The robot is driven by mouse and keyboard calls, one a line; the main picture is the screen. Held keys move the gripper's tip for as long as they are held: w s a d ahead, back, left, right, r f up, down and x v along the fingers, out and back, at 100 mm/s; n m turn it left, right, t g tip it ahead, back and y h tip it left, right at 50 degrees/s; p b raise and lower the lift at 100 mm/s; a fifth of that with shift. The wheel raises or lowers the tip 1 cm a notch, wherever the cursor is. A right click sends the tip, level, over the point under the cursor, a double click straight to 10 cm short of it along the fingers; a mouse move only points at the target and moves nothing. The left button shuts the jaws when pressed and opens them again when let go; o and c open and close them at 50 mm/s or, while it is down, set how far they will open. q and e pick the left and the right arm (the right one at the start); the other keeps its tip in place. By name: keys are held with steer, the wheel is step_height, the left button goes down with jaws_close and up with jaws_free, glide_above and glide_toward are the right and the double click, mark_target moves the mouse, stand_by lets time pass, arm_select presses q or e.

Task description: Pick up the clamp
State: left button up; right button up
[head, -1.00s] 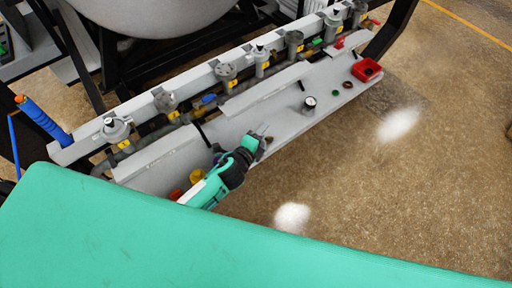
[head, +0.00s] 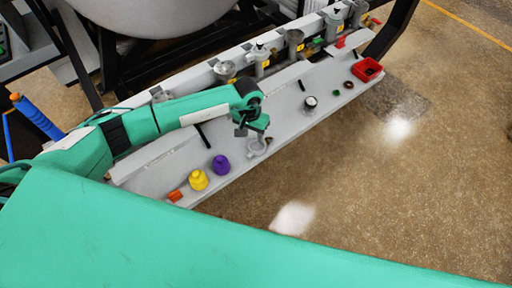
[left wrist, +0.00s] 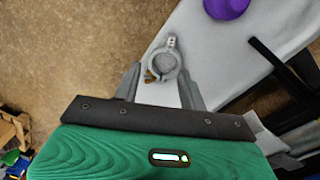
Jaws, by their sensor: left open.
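The clamp (head: 257,147) is a small grey ring with a jutting lug, lying on the grey shelf near its front edge. In the left wrist view the clamp (left wrist: 164,64) sits between the fingertips, its lug pointing away from the palm. My left gripper (head: 252,128) hangs over the clamp, pointing down. In the left wrist view its two grey fingers (left wrist: 160,76) stand apart on either side of the ring, with gaps showing. The gripper is open and holds nothing. How far the fingertips are above the shelf is hard to tell. My right gripper is not in view.
On the grey shelf (head: 150,180) stand a purple piece (head: 220,165), a yellow piece (head: 198,180) and an orange piece (head: 174,195). A round gauge (head: 310,103) and a red bin (head: 367,70) lie farther right. Valves and pipes run along the back. Open floor lies in front.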

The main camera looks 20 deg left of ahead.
arm_select(q)
steer(key=a+f, duration=0.1)
steer(key=a, duration=0.1)
steer(key=b, duration=0.4)
glide_above(250, 154)
steer(key=shift+m+y, duration=0.3)
steer(key=shift+y, duration=0.1)
step_height(250, 154, down, 6)
steer(key=shift+f, duration=1.2)
step_height(250, 154, down, 4)
steer(key=shift+s+f+b, duration=0.15)
steer(key=shift+b, duration=0.55)
jaws_close()
